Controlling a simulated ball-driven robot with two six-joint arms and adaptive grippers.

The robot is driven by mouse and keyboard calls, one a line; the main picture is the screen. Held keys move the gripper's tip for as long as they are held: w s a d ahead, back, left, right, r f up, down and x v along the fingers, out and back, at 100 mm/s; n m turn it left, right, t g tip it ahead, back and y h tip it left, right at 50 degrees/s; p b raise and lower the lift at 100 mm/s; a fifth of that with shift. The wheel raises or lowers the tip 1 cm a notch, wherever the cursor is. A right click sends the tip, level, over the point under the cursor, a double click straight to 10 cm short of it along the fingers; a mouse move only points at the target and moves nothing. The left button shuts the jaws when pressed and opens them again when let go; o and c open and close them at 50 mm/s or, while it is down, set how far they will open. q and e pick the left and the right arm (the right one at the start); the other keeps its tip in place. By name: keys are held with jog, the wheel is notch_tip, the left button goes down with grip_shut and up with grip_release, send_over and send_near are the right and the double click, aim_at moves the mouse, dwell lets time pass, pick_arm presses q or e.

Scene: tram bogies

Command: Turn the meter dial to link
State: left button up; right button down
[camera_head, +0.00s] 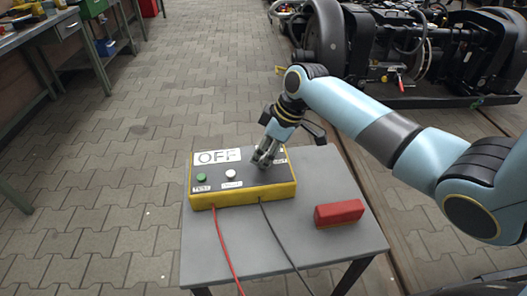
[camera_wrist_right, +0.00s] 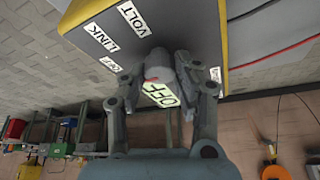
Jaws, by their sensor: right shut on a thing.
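The yellow-edged meter (camera_head: 240,196) with a dark top lies on the grey table. Its display (camera_head: 217,157) reads OFF; this also shows in the right wrist view (camera_wrist_right: 161,95). My right gripper (camera_head: 263,160) is on the right part of the meter's top, shut on the dial (camera_wrist_right: 158,62), a grey knob between its fingers in the right wrist view. The fingers hide the dial in the head view. In the right wrist view, labels VOLT (camera_wrist_right: 132,18), LINK (camera_wrist_right: 105,38) and OFF (camera_wrist_right: 111,66) lie around the dial. I cannot tell its pointer's direction. My left gripper is out of view.
A green button (camera_head: 201,177) and a white button (camera_head: 230,174) are on the meter's left part. A red block (camera_head: 339,213) lies on the table (camera_head: 290,240) at right. Red and black leads run off the meter's front. A bogie (camera_head: 400,50) stands behind.

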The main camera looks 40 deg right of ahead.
jog(key=shift+r+m+p, duration=0.15)
jog(key=shift+m+p, duration=0.15)
jog(key=shift+p, duration=0.3)
jog(key=m+p, duration=0.2)
jog(key=p, duration=0.1)
jog(key=m+h+p, duration=0.1)
jog(key=m+p, duration=0.1)
jog(key=p, duration=0.1)
jog(key=shift+a+r+t+h, duration=0.1)
jog(key=shift+r+t+h, duration=0.05)
jog(key=shift+t+h, duration=0.2)
jog(key=shift+m+h+p, duration=0.35)
jog(key=shift+m+p, duration=0.7)
jog(key=shift+m, duration=0.15)
jog(key=shift+f+m+t+h+p, duration=0.3)
jog(key=shift+m+p, duration=0.3)
jog(key=shift+m, duration=0.3)
jog(key=c, duration=1)
grip_release()
